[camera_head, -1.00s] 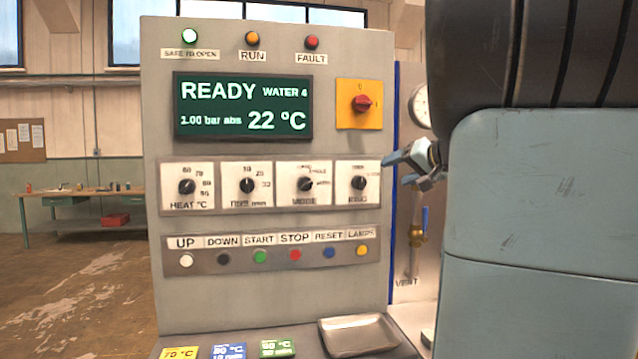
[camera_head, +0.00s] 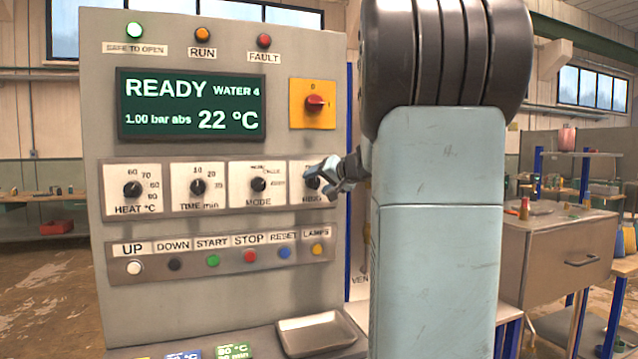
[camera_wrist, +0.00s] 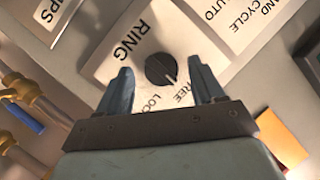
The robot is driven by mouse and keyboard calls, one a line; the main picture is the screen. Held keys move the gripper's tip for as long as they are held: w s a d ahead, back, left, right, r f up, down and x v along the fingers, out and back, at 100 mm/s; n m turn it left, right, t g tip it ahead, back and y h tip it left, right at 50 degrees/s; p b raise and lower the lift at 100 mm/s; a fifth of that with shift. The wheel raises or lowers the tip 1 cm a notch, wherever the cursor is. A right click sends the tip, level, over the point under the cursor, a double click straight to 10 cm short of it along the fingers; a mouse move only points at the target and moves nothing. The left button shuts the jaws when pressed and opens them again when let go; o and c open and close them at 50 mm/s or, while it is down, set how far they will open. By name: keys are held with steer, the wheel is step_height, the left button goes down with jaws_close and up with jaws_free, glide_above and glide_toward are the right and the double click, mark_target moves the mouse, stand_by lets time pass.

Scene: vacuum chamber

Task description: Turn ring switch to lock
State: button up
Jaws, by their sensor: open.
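The RING switch is a black round knob (camera_wrist: 160,70) on a white plate (camera_wrist: 130,75) lettered RING, LOCK and FREE. In the wrist view its pale pointer mark is toward the FREE side. My gripper (camera_wrist: 158,85) is open, its two blue-grey fingers on either side of the knob in that view. I cannot tell how far the fingertips are from the panel. In the head view my gripper (camera_head: 327,178) is in front of the RING plate and hides part of the knob and its lettering.
The control panel (camera_head: 220,300) also bears MODE (camera_head: 259,185), TIME and HEAT knobs, a row of push buttons and a red rotary switch (camera_head: 316,102). Brass pipe fittings (camera_wrist: 25,85) lie beside the panel. A metal tray (camera_head: 315,333) is below.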

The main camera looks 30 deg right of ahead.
steer(key=shift+w+a, duration=0.1)
steer(key=shift+w, duration=0.1)
steer(key=c, duration=1)
